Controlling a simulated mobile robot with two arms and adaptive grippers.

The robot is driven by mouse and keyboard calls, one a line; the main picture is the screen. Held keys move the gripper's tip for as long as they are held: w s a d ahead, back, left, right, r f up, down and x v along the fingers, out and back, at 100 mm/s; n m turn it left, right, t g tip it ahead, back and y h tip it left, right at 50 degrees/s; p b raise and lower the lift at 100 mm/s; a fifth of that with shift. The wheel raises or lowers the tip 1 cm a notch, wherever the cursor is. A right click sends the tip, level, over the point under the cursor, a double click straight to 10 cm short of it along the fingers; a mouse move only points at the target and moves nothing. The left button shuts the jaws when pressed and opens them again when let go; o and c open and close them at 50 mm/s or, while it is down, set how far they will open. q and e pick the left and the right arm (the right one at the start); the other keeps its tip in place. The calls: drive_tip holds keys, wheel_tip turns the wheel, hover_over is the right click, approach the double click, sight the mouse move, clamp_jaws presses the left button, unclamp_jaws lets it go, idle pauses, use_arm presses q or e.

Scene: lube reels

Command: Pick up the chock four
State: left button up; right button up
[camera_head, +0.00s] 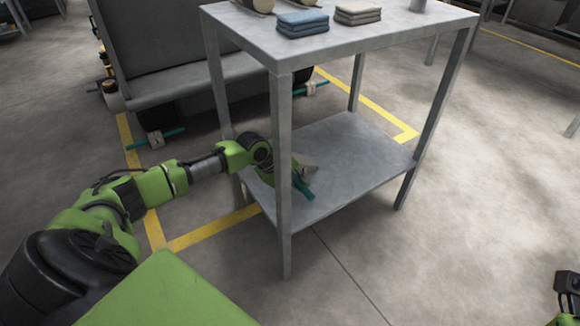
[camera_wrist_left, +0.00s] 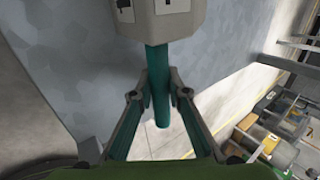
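A chock, a light grey block (camera_wrist_left: 160,18) with a teal handle (camera_wrist_left: 161,60), is at the lower shelf (camera_head: 345,150) of the grey metal stand. In the head view its teal rod (camera_head: 304,190) shows behind the front leg. My left gripper (camera_wrist_left: 160,88) has its fingers on both sides of the handle, seemingly touching it. In the head view the leg and my wrist hide much of this gripper. I cannot read which number the chock bears. A small part of my right arm's end (camera_head: 567,285) shows at the right edge; its fingers are not clear.
The stand's front leg (camera_head: 281,170) is close beside my left wrist. Folded blue cloths (camera_head: 302,22) and grey cloths (camera_head: 358,13) lie on its top. Other chocks with teal handles lie on the floor by the cart's wheels (camera_head: 156,139) (camera_head: 311,89). Floor at right is clear.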

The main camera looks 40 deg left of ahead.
use_arm(q)
drive_tip(key=shift+w+r, duration=0.1)
drive_tip(key=shift+r, duration=0.25)
clamp_jaws()
wheel_tip(320, 180, up, 10)
drive_tip(key=p, duration=0.4)
drive_tip(key=shift+f+p, duration=0.25)
drive_tip(key=shift+p, duration=0.15)
